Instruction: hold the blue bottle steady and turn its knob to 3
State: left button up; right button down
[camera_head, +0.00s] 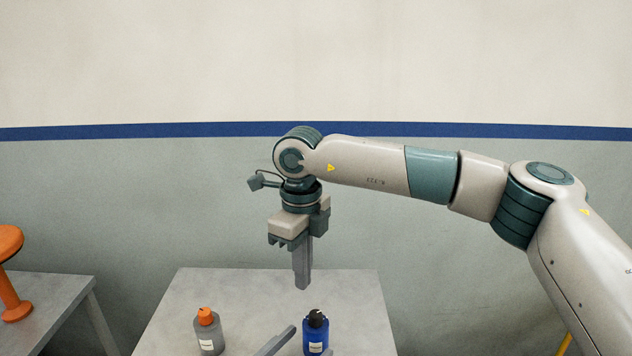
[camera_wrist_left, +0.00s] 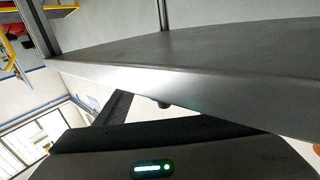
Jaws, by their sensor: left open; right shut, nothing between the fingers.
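The blue bottle (camera_head: 314,338) stands upright on the grey table (camera_head: 230,285), with a black knob (camera_head: 316,316) on top and a pale label. The knob's marks are too small to read. My left gripper (camera_head: 308,341) is open at the bottom edge of the head view, one finger left of the bottle and part of the other low at its right. I cannot tell whether either finger touches it. My right gripper (camera_head: 302,286) is shut and empty, pointing down above the table, higher than the knob and slightly left of it. The left wrist view shows no bottle.
A grey bottle (camera_head: 208,337) with an orange top stands on the same table, left of the blue one. Another grey table (camera_head: 50,290) at far left bears an orange object (camera_head: 12,270). The left wrist view shows a tilted grey slab (camera_wrist_left: 200,70).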

pick_arm(q)
jog(key=v, duration=0.7)
jog(key=shift+s+a, duration=0.25)
jog(key=shift+s, duration=0.1)
